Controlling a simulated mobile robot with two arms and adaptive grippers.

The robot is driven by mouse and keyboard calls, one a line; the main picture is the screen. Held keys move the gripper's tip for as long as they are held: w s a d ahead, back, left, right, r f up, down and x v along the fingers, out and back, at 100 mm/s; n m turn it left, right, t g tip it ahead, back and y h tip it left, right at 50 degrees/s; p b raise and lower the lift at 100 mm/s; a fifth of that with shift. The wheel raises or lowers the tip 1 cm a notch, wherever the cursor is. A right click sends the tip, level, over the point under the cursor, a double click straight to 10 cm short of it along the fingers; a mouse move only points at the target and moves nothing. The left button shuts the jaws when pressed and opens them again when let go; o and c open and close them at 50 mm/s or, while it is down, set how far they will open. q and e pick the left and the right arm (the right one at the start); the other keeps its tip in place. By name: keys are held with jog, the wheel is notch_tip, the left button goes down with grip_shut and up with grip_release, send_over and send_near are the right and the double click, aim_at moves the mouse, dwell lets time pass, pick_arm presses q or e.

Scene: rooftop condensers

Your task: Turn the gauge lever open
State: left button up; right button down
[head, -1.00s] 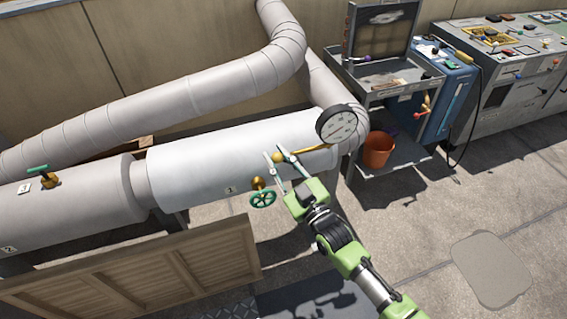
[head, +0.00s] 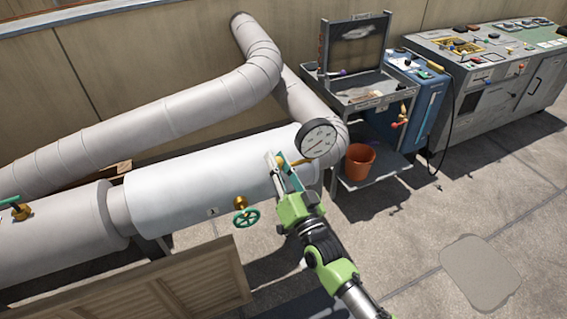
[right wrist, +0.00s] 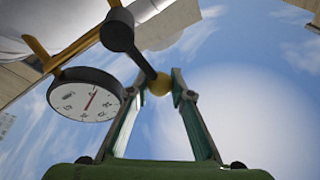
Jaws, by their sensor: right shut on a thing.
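The gauge lever (right wrist: 144,58) is a dark rod with a yellow ball knob (right wrist: 160,84) at its end in the right wrist view. It runs from a round dark hub (right wrist: 117,30) near the gauge (right wrist: 87,97). My right gripper (right wrist: 164,86) is shut on the lever, with the ball between its two fingertips. In the head view my right gripper (head: 280,166) is at the white pipe (head: 190,180), just left of and below the round gauge (head: 318,139). There the fingers hide most of the lever. My left gripper is not in view.
A brass valve with a green handwheel (head: 246,216) is left of my right gripper. A wooden slatted panel (head: 150,287) stands in front of the pipes. A grey cart (head: 370,95) with an orange bucket (head: 360,162) is to the right. Open floor lies at lower right.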

jog(key=shift+w+d+r+m, duration=0.15)
jog(key=shift+d+r+m, duration=0.1)
jog(key=shift+r+m, duration=0.25)
jog(key=shift+t, duration=0.3)
jog(key=c, duration=1.8)
grip_release()
jog(key=shift+f, duration=0.25)
jog(key=shift+s+d+f, duration=0.2)
jog(key=shift+s+f, duration=0.1)
jog(key=shift+s, duration=0.25)
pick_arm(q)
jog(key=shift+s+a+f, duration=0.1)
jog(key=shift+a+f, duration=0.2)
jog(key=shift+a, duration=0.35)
pick_arm(e)
jog(key=v, duration=0.7)
jog(key=r+v, duration=0.1)
jog(key=v, duration=0.2)
jog(key=shift+s+d+f, duration=0.15)
jog(key=shift+s+f, duration=0.05)
jog(key=shift+s, duration=0.25)
